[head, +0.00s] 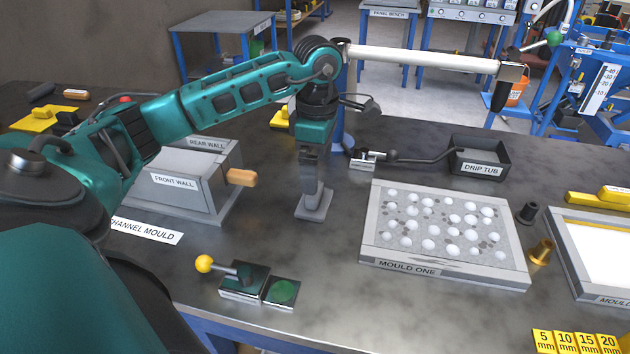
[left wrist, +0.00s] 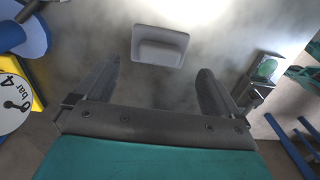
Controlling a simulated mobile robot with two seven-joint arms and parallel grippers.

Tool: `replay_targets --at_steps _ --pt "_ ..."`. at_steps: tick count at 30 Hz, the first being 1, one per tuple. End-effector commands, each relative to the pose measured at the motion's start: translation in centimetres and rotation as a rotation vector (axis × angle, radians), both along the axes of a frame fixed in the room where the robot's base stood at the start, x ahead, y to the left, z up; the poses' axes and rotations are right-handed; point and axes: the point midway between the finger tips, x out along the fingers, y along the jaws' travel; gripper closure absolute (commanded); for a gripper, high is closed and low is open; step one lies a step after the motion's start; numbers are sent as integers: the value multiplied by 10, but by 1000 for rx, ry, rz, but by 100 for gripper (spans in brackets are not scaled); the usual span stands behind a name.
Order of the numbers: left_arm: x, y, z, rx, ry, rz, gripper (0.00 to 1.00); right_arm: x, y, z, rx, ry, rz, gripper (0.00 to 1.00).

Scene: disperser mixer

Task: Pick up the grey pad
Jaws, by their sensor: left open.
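The grey pad (head: 316,212) lies on the dark table below my left gripper (head: 311,183) in the head view. In the left wrist view the pad (left wrist: 158,48) is a flat grey plate with a raised block. There my left gripper (left wrist: 156,82) is open and empty, with its two fingers apart. The pad appears beyond the fingertips, between their lines, with no visible contact. In the head view the gripper points down and hides part of the pad. My right gripper is not in view.
The channel mould (head: 178,197) stands left of the pad, with a wooden handle. Mould one (head: 395,272) lies to the right; the drip tub (head: 500,165) is behind it. A yellow-knobbed lever block (head: 243,283) is in front. Bare table surrounds the pad.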

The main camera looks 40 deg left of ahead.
Motion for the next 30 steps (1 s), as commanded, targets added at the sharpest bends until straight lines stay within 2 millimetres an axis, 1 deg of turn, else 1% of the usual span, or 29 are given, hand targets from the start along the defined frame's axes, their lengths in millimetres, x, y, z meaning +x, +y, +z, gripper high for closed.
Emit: replay_targets --at_steps 5,9,13,16,22,23,30 --pt "-1 1 -15 -1 2 0 3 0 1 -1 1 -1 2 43" --pt "-4 5 -37 -1 4 2 3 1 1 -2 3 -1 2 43" --pt "-3 5 -52 -2 1 0 3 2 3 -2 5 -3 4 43" --pt "-3 5 -57 -2 -1 0 3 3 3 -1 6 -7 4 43" --pt "-3 5 -57 -2 -1 0 3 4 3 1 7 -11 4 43" --pt "-3 5 -57 -2 -1 0 5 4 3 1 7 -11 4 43" --pt "-3 5 -56 -2 -1 0 28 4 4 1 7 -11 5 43"
